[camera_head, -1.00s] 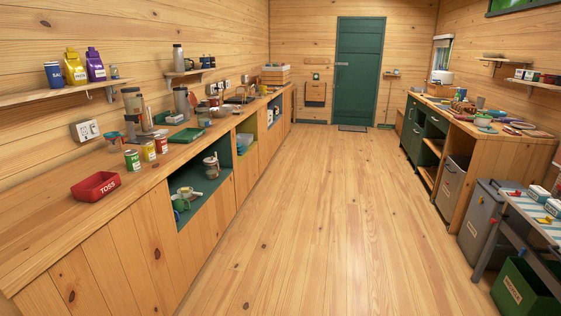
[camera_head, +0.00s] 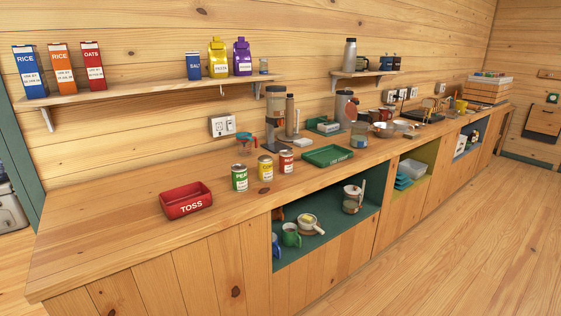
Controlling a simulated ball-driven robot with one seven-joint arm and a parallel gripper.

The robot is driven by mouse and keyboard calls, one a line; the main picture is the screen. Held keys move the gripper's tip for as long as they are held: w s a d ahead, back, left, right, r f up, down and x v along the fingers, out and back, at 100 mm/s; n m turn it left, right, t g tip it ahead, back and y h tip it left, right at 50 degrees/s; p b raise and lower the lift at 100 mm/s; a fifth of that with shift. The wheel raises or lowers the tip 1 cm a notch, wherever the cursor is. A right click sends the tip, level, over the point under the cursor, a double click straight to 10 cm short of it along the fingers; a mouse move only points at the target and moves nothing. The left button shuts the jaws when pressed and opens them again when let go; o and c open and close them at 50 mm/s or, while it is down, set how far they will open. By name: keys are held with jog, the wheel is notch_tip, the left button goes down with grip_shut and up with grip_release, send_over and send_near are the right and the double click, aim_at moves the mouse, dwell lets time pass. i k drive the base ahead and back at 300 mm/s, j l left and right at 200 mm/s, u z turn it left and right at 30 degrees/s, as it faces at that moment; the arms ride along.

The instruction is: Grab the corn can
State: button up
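Three cans stand upright in a row on the wooden counter (camera_head: 110,232). The green can (camera_head: 239,178) reads like "PEA". The yellow can (camera_head: 265,168) is in the middle, its label too small to read; its colour would fit corn. The red can (camera_head: 286,161) is on the right, its label unclear. The cans stand close together with small gaps, and nothing covers the yellow one from the front. My gripper is not in view.
A red tray marked TOSS (camera_head: 186,202) sits left of the cans, a green tray (camera_head: 328,155) to the right. A measuring cup (camera_head: 244,143) and a coffee grinder (camera_head: 276,112) stand behind. The counter's left end is bare. A shelf (camera_head: 150,91) with cartons hangs above. Floor (camera_head: 470,230) is clear.

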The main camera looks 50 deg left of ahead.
aim_at(265, 161)
jog(key=i+l+u, duration=0.1)
jog(key=i+u, duration=0.4)
jog(key=i+l+u, duration=0.25)
jog(key=u, duration=0.2)
jog(key=i+l+u, duration=0.5)
jog(key=k+j, duration=0.05)
